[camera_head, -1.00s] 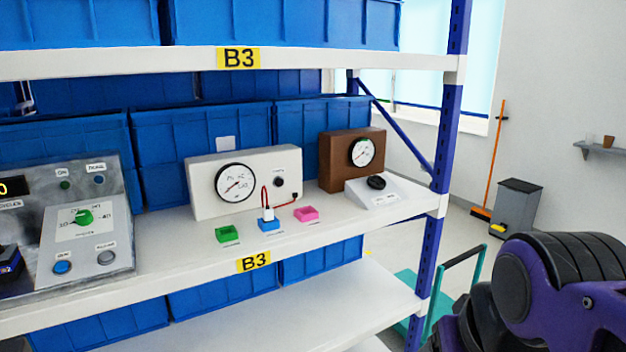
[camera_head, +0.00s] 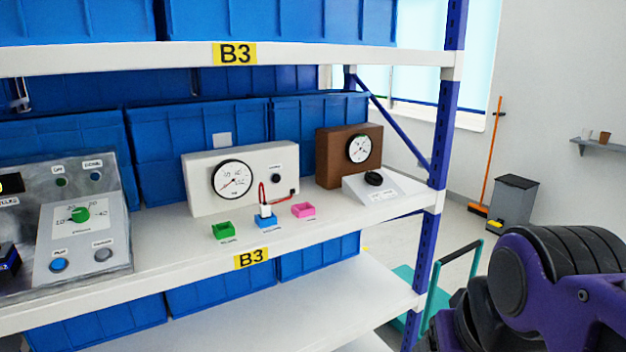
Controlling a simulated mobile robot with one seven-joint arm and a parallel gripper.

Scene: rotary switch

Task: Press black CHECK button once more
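A white gauge box (camera_head: 198,188) stands mid-shelf. A red cable runs from the box to a white plug (camera_head: 265,210) at the blue socket block (camera_head: 265,222). A black knob (camera_head: 374,179) sits on a sloped white box (camera_head: 388,190) in front of a brown gauge box (camera_head: 330,160). My gripper is out of view; only purple and black links of my arm show at lower right, well apart from the shelf.
A green block (camera_head: 223,231) and a pink block (camera_head: 303,210) flank the blue one. A grey control panel (camera_head: 120,235) with a green knob (camera_head: 79,214) is at left. Blue bins (camera_head: 160,150) stand behind. A blue rack post (camera_head: 428,240) rises between shelf and arm.

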